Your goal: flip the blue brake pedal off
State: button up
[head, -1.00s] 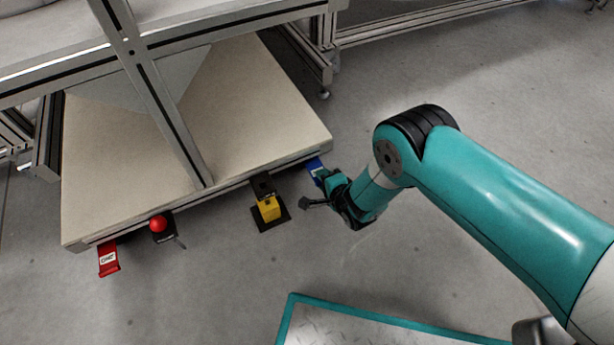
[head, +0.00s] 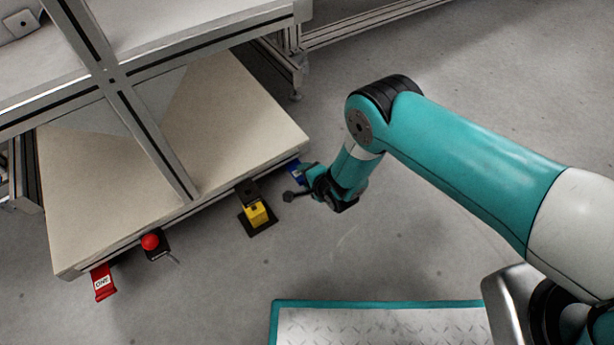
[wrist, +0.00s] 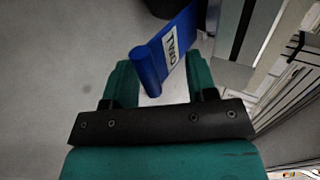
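The blue brake pedal (head: 294,172) sticks out from the front edge of the low platform, near its right corner. In the wrist view the pedal (wrist: 170,48) is a blue flap with a white label and a rolled front end. My gripper (head: 306,174) is beside it in the head view. In the wrist view my gripper (wrist: 160,77) is open, its two teal fingers apart. The pedal's rolled end shows between the fingertips. I cannot tell whether a finger touches it. In the head view my gripper partly hides the pedal.
A red pedal (head: 103,282), a red ball knob (head: 150,242) and a yellow pedal (head: 255,214) on a black base line the platform (head: 230,120) edge to the left. Metal frame posts (head: 150,140) rise above it.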

jog(key=shift+s+a, duration=0.1)
jog(key=shift+s+d+r+p, duration=0.2)
jog(key=shift+s+r+p, duration=0.15)
jog(key=shift+p, duration=0.1)
jog(key=p+v, duration=1.3)
jog(key=v, duration=0.3)
jog(key=shift+d+p, duration=0.2)
jog(key=shift+p, duration=0.1)
jog(key=shift+r, duration=0.1)
